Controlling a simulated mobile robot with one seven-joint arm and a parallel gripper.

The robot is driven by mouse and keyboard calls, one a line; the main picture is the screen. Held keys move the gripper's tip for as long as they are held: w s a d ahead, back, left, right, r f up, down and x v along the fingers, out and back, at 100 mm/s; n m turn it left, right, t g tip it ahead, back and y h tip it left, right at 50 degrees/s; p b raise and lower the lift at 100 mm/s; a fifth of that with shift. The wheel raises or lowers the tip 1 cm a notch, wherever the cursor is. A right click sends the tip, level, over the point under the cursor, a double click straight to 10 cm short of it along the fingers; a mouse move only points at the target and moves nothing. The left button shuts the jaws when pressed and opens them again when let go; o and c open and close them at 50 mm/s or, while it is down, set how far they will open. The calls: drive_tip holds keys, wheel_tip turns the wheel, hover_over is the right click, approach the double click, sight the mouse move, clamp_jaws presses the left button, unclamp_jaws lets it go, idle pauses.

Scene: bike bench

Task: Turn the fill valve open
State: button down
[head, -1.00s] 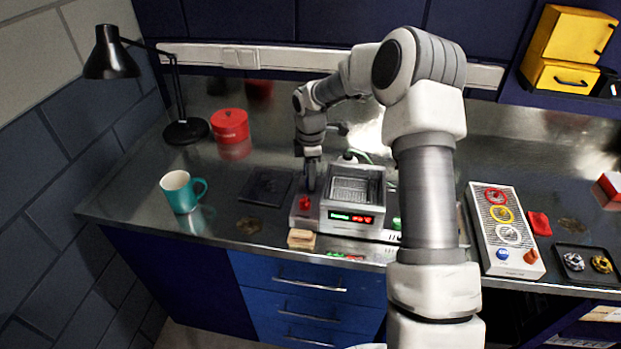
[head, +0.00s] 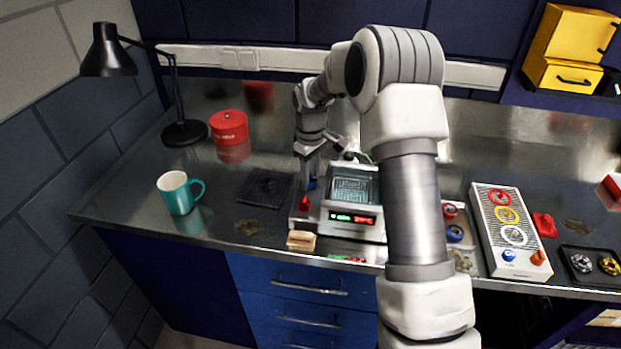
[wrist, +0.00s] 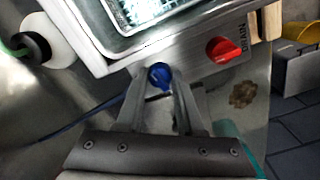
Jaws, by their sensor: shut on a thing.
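The bench cleaner (head: 351,227) is a metal box with an open tank (head: 354,184) and a lit green and red display. A blue knob, which I take as the fill valve (wrist: 158,74), is on its left side ledge; a bit of blue shows in the head view (head: 312,184). My gripper (wrist: 156,90) is shut on the blue knob, a finger on either side; it also shows in the head view (head: 307,178). A red knob (wrist: 222,49) sits beside it on the same ledge. The tank looks pale teal inside, with liquid over the mesh.
A teal mug (head: 179,192), a red tin (head: 228,126) and a black lamp (head: 185,132) stand left. A dark mat (head: 266,188) lies beside the cleaner. A tan block (head: 301,240) is at its front. My arm hides part of the right side.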

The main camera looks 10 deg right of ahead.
drive_tip(key=shift+m, duration=0.6)
drive_tip(key=c, duration=0.5)
unclamp_jaws()
drive_tip(key=shift+r, duration=0.1)
wheel_tip(320, 180, up, 17)
drive_tip(key=shift+r, duration=0.1)
